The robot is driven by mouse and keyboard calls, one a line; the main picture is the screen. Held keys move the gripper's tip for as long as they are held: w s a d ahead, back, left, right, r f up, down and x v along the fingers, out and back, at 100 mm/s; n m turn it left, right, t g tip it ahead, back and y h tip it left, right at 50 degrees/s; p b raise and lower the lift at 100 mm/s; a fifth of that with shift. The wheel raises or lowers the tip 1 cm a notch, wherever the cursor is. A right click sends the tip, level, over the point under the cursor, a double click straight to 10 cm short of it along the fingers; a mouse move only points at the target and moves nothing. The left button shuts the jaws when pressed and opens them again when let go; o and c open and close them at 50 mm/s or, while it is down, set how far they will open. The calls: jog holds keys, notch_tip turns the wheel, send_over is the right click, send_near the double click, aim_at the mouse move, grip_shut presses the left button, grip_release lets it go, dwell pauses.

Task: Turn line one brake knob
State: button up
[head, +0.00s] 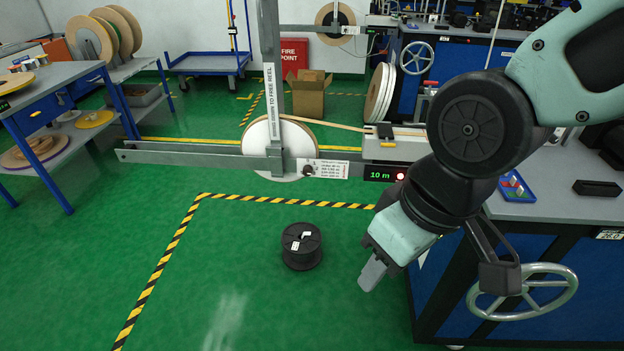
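A small dark knob (308,170) sits on the near payoff stand's horizontal bar, beside a white printed label (332,169). It looks like the brake knob; its line number is not readable. A white-sided reel (262,135) hangs behind the upright bar (271,70), which reads "swing down to free reel". Tan tape runs right from the reel to a grey unit with a green "10 m" display (380,174). My gripper (436,284) is open and empty, with fingers wide apart. It is below and right of the knob, clear of it, in front of the blue bench.
A black spool (301,246) stands on the green floor inside the striped line. A handwheel (523,291) is on the bench front, close to my right finger. A second reel (336,22) hangs farther back. Open floor lies at lower left.

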jog(key=w+a+f+m+t+y+b, duration=0.2)
jog(key=w+a+f+t+y+b, duration=0.2)
jog(key=w+a+f+b, duration=0.6)
jog(key=m+t+h+b, duration=0.9)
jog(key=t+h+b, duration=0.1)
jog(key=t+b, duration=0.65)
send_near(307, 174)
jog(key=shift+t, duration=0.25)
jog(key=b+x, duration=0.1)
jog(key=x, duration=0.7)
jog(key=shift+w+f+b, duration=0.1)
jog(key=shift+w+b, duration=0.15)
jog(key=shift+b, duration=0.15)
jog(key=c, duration=1)
